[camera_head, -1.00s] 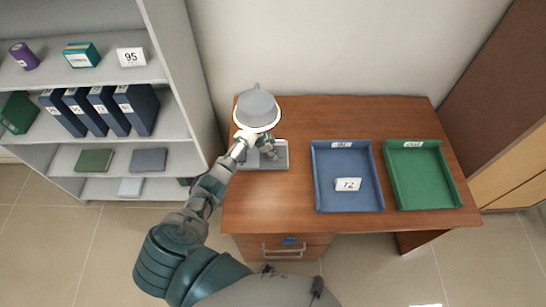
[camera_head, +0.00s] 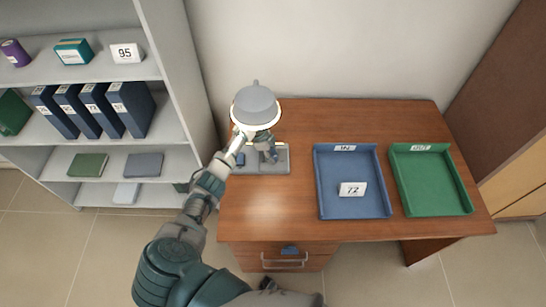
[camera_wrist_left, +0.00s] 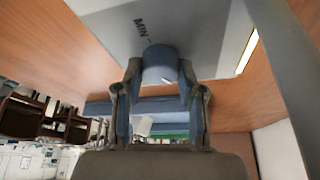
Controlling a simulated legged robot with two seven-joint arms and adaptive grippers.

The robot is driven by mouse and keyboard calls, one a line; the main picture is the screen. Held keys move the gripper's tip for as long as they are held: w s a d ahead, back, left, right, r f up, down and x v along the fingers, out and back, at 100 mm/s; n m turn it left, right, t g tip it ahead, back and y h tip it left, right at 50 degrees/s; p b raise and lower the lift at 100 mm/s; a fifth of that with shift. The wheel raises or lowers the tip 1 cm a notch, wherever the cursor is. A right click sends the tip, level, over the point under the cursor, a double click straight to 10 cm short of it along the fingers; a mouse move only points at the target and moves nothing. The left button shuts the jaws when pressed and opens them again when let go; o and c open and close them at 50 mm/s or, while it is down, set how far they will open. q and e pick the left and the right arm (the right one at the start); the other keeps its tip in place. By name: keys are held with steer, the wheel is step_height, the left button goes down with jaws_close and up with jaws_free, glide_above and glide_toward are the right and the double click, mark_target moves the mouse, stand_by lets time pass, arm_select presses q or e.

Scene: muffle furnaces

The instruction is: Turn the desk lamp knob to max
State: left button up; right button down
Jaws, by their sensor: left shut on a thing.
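The desk lamp (camera_head: 256,104) stands at the back left of the wooden desk, with a grey round shade above a flat grey base (camera_head: 281,164). My left gripper (camera_head: 266,147) reaches in under the shade, over the base, and the shade and arm partly cover it. In the left wrist view, the gripper (camera_wrist_left: 160,82) is shut on a round blue knob (camera_wrist_left: 160,62), one finger on each side. The knob has a small white mark. The label "MIN" shows on the grey base beside it. No "max" label is visible. My right gripper is not in view.
On the wooden desk (camera_head: 288,215), a blue tray (camera_head: 352,207) holds a card reading 72, and a green tray (camera_head: 433,209) stands right of it. A shelf (camera_head: 172,115) with binders and boxes stands at the left. The desk's front left is clear.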

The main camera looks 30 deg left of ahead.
arm_select(q)
steer(key=shift+w+a+r, duration=0.1)
steer(key=shift+a, duration=0.1)
steer(key=o, duration=1.1)
steer(key=shift+o, duration=0.2)
steer(key=v, duration=0.7)
steer(key=shift+a, duration=0.25)
